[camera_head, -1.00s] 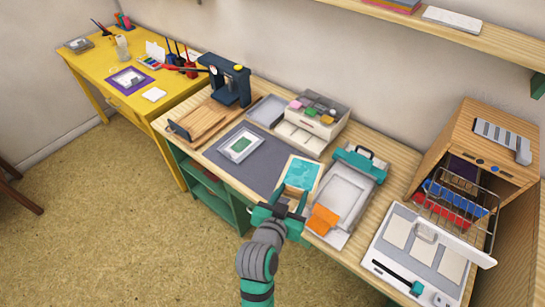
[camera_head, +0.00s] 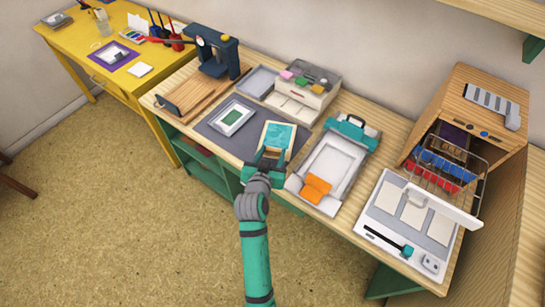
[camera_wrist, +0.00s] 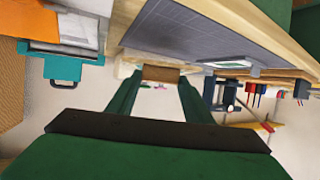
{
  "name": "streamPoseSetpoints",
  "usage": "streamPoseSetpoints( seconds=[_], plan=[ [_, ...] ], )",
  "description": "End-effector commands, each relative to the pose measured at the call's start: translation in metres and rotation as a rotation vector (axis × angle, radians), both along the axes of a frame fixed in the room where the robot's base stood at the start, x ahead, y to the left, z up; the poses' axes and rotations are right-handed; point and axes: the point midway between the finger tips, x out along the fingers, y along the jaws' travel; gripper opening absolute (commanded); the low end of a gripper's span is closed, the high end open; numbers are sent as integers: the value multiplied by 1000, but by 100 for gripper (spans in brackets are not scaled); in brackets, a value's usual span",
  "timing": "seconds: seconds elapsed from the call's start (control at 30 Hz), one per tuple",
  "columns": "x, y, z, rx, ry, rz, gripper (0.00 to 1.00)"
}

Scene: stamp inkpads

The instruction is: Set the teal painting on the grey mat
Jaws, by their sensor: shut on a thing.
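The teal painting (camera_head: 278,137), with a pale border, shows in the head view over the right part of the grey mat (camera_head: 212,131). My gripper (camera_head: 267,160) is at its near edge, shut on it at a tan part. In the wrist view a tan piece (camera_wrist: 160,74) sits between the fingertips; the teal face is not visible there. The grey mat also shows in the wrist view (camera_wrist: 180,38). I cannot tell whether the painting touches the mat or hangs just above it.
A white-framed green picture (camera_head: 232,118) lies on the mat's left part. A white press with teal clamp (camera_head: 330,163) and orange piece (camera_head: 316,188) stands close on the right. A stamp box (camera_head: 302,88) and grey tray (camera_head: 258,82) are behind.

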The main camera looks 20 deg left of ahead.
Motion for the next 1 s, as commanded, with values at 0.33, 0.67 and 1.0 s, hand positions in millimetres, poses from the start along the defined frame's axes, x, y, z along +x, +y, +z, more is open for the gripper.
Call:
streamPoseSetpoints(
  seconds=[0.33, 0.67, 1.0],
  plan=[
    [19, 4, -23, -1, -1, -4, 23],
    [21, 5, -56, 0, -1, -3, 23],
    [20, 10, -57, 0, -1, 3, 61]
  ],
)
